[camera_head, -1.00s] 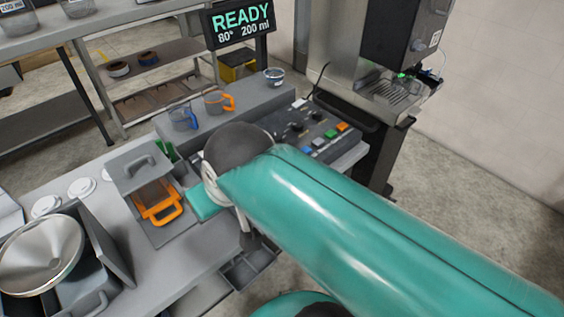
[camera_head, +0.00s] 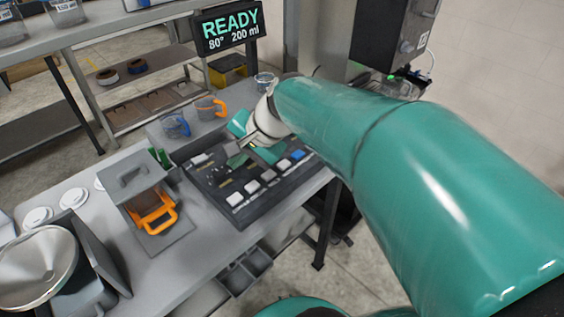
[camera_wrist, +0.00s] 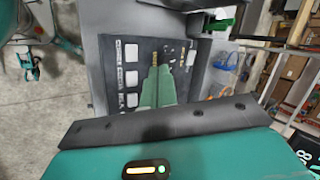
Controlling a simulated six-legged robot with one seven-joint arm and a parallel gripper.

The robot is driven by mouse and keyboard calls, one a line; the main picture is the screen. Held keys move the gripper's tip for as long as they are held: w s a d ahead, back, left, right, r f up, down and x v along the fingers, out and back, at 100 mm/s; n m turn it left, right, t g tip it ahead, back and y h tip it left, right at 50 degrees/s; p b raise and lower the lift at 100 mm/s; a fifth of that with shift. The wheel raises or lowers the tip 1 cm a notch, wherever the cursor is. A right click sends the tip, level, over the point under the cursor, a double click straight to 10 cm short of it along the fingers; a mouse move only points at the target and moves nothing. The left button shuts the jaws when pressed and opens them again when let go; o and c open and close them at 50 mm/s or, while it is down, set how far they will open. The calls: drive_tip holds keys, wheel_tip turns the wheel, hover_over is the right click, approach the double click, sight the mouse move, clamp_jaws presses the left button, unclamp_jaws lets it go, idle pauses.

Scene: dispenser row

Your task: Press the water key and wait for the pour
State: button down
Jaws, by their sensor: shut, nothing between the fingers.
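The dark key panel (camera_head: 215,185) lies on the bench, with white keys (camera_head: 252,187) and a blue key (camera_head: 297,154) along its front edge. I cannot tell which key is the water key; the labels are too small to read. My gripper (camera_head: 237,160) is shut and empty over the panel's middle, and its green fingers hide part of it. In the wrist view, the shut fingers (camera_wrist: 155,62) point at the panel (camera_wrist: 180,60), to the right of a column of white keys (camera_wrist: 127,77). Contact cannot be judged. The display (camera_head: 230,30) reads READY, 80°, 200 ml.
A blue-handled cup (camera_head: 174,126) and an orange-handled cup (camera_head: 208,107) stand behind the panel. A grey box with an orange handle (camera_head: 152,208) stands to its left, beside a steel funnel (camera_head: 35,262). A machine (camera_head: 395,35) stands at the back right.

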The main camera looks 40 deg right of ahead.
sight(288, 165)
drive_tip(key=w+d+f+m+t+h, duration=0.1)
drive_tip(key=d+m+t, duration=0.2)
drive_tip(key=d+m, duration=0.8)
drive_tip(key=d, duration=0.5)
drive_tip(key=shift+w+d+f, duration=0.2)
drive_tip(key=shift+w, duration=0.2)
drive_tip(key=shift+f, duration=4.45)
drive_tip(key=shift+f, duration=0.45)
drive_tip(key=shift+f, duration=0.45)
drive_tip(key=shift+r, duration=0.9)
